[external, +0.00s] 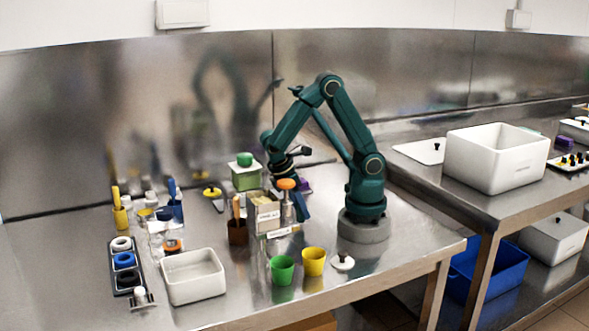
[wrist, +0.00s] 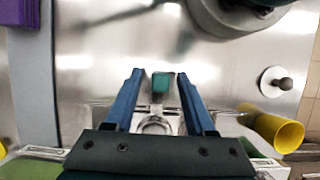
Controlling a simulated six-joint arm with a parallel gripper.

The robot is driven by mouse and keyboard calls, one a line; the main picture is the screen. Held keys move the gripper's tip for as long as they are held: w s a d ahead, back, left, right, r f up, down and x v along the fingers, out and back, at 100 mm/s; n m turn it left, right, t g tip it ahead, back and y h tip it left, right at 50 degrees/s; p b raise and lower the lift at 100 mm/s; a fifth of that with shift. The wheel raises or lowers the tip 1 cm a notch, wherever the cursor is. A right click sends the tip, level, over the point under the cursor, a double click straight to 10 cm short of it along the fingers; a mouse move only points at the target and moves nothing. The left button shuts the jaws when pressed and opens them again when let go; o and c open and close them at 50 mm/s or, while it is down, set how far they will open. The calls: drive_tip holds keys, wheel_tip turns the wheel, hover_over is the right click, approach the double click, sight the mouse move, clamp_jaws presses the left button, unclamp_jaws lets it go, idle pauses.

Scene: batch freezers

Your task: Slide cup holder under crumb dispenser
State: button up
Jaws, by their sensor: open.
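The crumb dispenser appears to be the pale labelled box (external: 266,214) with an orange-topped post (external: 286,184) beside it. My gripper (external: 302,208) points down just right of that post. In the wrist view my gripper (wrist: 160,76) is open, with one blue finger on each side of a small teal block (wrist: 161,84). Behind the block is a metal piece with a round ring (wrist: 155,125), which looks like the cup holder. Its far part is hidden by the gripper body. I cannot tell whether the fingers touch the block.
A yellow cup (external: 314,262) and a green cup (external: 282,269) stand near the front edge. A white lid with a dark knob (external: 343,263) lies right of them. A white tray (external: 193,277) is at the left. The table between the lid and my base is clear.

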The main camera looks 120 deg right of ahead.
clamp_jaws()
idle(1.3)
